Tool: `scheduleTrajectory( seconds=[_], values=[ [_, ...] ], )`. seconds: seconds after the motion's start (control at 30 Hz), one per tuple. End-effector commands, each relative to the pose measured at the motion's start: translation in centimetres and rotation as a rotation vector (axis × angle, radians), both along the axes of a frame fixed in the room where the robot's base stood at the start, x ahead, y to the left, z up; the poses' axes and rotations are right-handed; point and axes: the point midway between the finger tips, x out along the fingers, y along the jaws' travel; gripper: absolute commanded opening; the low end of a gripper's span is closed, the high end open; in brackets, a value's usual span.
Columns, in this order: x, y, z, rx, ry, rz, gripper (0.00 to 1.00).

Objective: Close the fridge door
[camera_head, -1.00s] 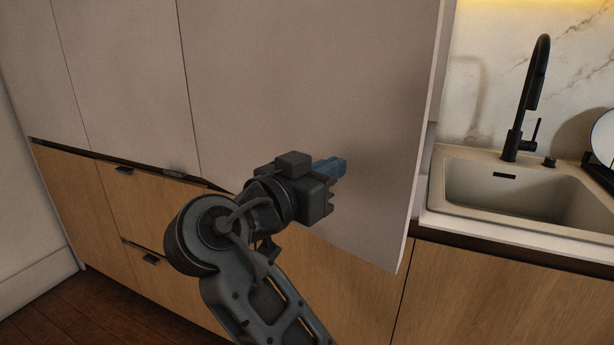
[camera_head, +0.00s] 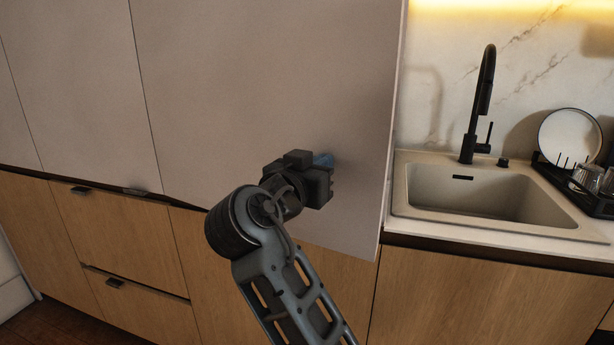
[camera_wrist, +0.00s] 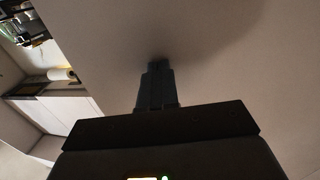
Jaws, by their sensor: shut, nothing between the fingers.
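The fridge door (camera_head: 270,80) is a large flat beige panel in the upper middle of the head view. Its right edge and lower right corner stand out in front of the counter, so it looks slightly ajar.
A sink (camera_head: 480,190) with a black faucet (camera_head: 480,105) is set in the counter right of the door. A dish rack (camera_head: 580,185) with a plate (camera_head: 568,137) stands at the far right. Wooden cabinets (camera_head: 110,235) with dark handles run below.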

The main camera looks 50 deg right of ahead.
Motion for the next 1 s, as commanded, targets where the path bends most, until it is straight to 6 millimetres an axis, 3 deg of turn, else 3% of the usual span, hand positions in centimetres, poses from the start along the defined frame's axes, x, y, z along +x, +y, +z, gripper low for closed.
scheduleTrajectory(
  seconds=[0.1,0.33,1.0],
  values=[
    [0.3,-3.8,-0.1,-0.004,-0.006,0.036,0.0],
    [1.4,-8.3,0.0,-0.005,-0.007,0.045,0.0],
    [1.5,-9.3,0.0,-0.004,-0.008,0.044,0.0]
  ],
)
